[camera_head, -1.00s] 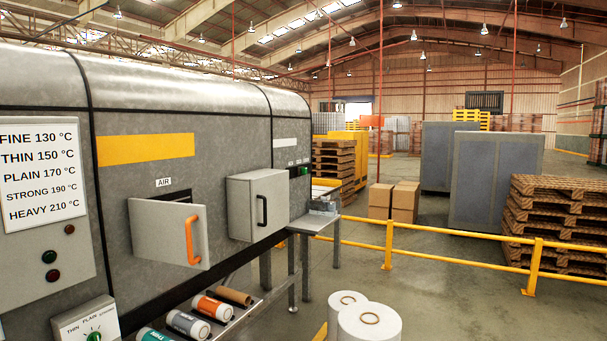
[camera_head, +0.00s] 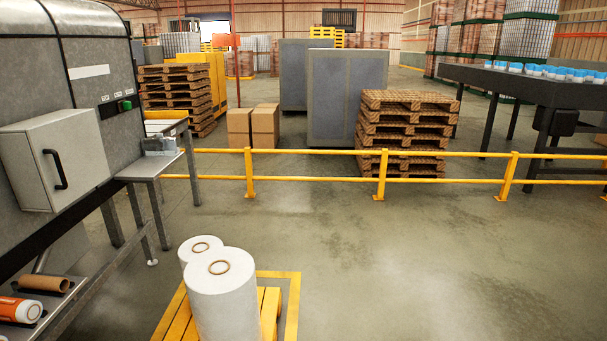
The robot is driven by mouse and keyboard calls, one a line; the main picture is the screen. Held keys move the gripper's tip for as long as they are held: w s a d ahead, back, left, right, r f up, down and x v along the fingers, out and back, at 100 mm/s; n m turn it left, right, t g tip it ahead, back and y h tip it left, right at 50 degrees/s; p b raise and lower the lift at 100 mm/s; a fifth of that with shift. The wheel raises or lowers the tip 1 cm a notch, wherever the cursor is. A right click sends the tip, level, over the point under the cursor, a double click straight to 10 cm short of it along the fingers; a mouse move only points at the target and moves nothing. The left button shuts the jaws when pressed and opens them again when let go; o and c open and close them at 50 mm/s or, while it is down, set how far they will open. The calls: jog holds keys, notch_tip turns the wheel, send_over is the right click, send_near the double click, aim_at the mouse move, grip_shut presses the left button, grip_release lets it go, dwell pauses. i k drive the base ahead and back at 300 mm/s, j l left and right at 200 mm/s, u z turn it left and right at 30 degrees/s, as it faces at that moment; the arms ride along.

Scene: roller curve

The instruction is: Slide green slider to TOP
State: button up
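No green slider can be made out for certain. A small dark box with a green part (camera_head: 125,105) sits on the grey machine's end, at the left; it is too small to tell what it is. The grey machine (camera_head: 90,45) fills the left edge, with a closed light grey cabinet (camera_head: 60,150) that has a black handle. My gripper is not in view.
White rolls (camera_head: 222,300) stand on a yellow pallet (camera_head: 271,310) at the bottom centre. A yellow railing (camera_head: 320,180) crosses the view, with stacked wooden pallets (camera_head: 400,125) behind it. A dark table (camera_head: 540,90) carrying blue-and-white items is at the right. Floor right of the rolls is clear.

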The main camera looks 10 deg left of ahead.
aim_at(124, 105)
jog(key=i+l+z, duration=0.25)
jog(key=i, duration=0.4)
jog(key=i+z, duration=0.3)
jog(key=i, duration=0.35)
jog(key=i+u, duration=0.3)
jog(key=i, duration=0.4)
jog(key=i+l+u, duration=0.1)
jog(key=i+u, duration=0.2)
jog(key=i, duration=0.45)
jog(key=i+u, duration=0.15)
jog(key=i, duration=0.55)
jog(key=i+l+u, duration=0.15)
jog(key=i, duration=0.6)
jog(key=i+l+u, duration=0.1)
jog(key=i+u, duration=0.25)
jog(key=i, duration=1.15)
jog(key=i+u, duration=0.75)
jog(key=i+l+u, duration=0.15)
jog(key=i+u, duration=0.25)
jog(key=i+j+u, duration=0.2)
jog(key=u, duration=0.2)
jog(key=i+u, duration=0.6)
jog(key=u, duration=0.15)
jog(key=i+u, duration=0.35)
